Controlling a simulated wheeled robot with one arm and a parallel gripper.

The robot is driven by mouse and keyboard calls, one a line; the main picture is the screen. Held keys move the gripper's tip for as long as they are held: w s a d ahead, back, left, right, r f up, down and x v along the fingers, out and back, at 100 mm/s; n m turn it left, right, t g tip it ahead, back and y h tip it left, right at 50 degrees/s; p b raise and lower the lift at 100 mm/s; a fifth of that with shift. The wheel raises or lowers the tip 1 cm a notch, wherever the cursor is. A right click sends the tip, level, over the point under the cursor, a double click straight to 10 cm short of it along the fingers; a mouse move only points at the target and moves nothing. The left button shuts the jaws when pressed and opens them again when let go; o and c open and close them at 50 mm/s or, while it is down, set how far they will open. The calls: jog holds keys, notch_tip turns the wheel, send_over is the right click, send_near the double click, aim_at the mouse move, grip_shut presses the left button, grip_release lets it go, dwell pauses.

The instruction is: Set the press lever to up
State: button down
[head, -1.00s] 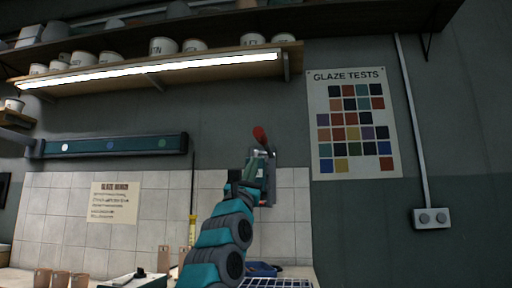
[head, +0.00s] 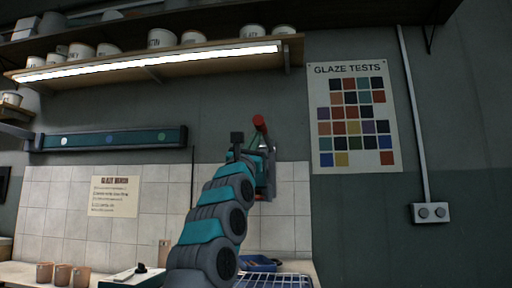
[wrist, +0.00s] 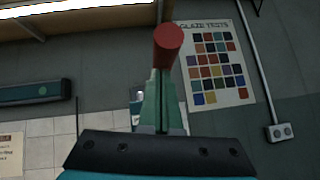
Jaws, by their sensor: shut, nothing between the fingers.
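The press lever has a red grip (head: 259,121), which leans up and slightly left above the wall-mounted press (head: 271,178). In the wrist view, the red grip (wrist: 168,42) stands just past my fingertips, its round end facing the camera. My gripper (wrist: 160,76) is shut, with its green fingers together and nothing held. The fingertips are just below the grip in the picture; whether they touch the lever I cannot tell.
A lit shelf with white pots (head: 160,60) runs above left. A glaze test poster (head: 352,118) hangs to the right, with a socket box (head: 430,213) beyond. A teal wall rail (head: 107,139) is on the left. Clay cups (head: 62,274) and a wire rack (head: 273,281) are below.

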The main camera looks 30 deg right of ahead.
aim_at(256, 126)
jog(key=r, duration=0.2)
jog(key=p, duration=0.1)
jog(key=shift+s+r+y, duration=0.25)
jog(key=shift+r+y, duration=0.15)
jog(key=shift+a+r, duration=0.2)
jog(key=shift+r, duration=0.2)
jog(key=shift+s+r, duration=0.1)
jog(key=shift+s, duration=0.05)
jog(key=shift+f, duration=0.3)
jog(key=s+a+f+b, duration=0.4)
jog(key=a+f+b, duration=0.2)
jog(key=f+b, duration=0.5)
jog(key=shift+s+b, duration=0.2)
jog(key=shift+b, duration=0.2)
